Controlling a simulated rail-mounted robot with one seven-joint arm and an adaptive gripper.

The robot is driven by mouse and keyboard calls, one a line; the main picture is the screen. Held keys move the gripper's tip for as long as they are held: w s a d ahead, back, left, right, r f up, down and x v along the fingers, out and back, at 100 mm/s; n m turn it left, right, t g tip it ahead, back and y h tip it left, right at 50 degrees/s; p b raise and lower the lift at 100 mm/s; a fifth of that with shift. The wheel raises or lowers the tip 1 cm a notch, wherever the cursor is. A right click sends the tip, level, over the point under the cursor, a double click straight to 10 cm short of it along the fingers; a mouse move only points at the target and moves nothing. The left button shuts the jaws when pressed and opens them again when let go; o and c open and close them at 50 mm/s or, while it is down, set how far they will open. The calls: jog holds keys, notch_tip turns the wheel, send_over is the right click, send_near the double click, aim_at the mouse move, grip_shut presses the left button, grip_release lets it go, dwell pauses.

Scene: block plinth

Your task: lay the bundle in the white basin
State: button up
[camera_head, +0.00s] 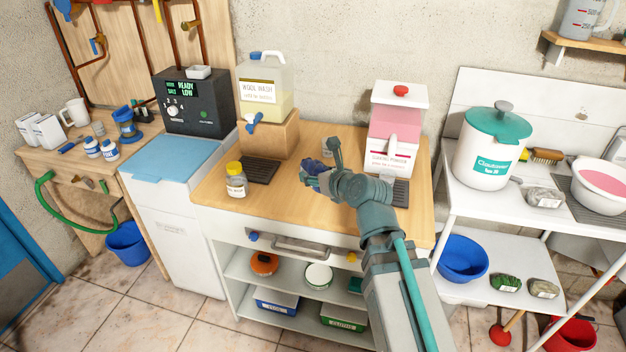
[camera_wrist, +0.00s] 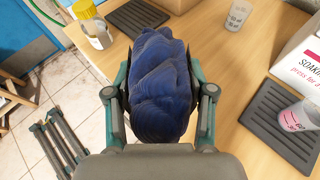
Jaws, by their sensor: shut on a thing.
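The bundle is a dark blue, folded cloth-like lump (camera_wrist: 160,85) filling the middle of the wrist view. My gripper (camera_wrist: 162,100) is shut on it, with one finger along each side. In the head view my gripper (camera_head: 318,182) is above the wooden counter, and only a small part of the bundle (camera_head: 310,168) shows beside the fingers. A white basin (camera_head: 580,188) with pink contents stands on the white stand at the far right, well apart from my gripper. The picture's edge cuts off part of the basin.
The wooden counter (camera_head: 215,196) holds a yellow-lidded jar (camera_head: 236,182), a jug (camera_head: 262,88) on a wooden block and a pink-and-white soaking powder box (camera_head: 393,135). A white bucket with a teal lid (camera_head: 487,155) stands between the counter and the basin.

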jog(key=w+f, duration=0.3)
jog(key=w, duration=0.4)
send_over(313, 190)
jog(key=s, duration=0.1)
notch_tip(313, 190, down, 4)
jog(key=shift+s+d+f+b, duration=0.1)
jog(key=shift+f+b, duration=0.1)
jog(key=shift+b, duration=0.1)
jog(key=shift+w+f, duration=0.4)
jog(key=shift+f, duration=0.1)
jog(key=shift+w+f, duration=0.2)
jog(key=shift+f, duration=1.55)
jog(key=shift+f, duration=0.1)
jog(key=o, duration=1.2)
jog(key=shift+o, duration=0.2)
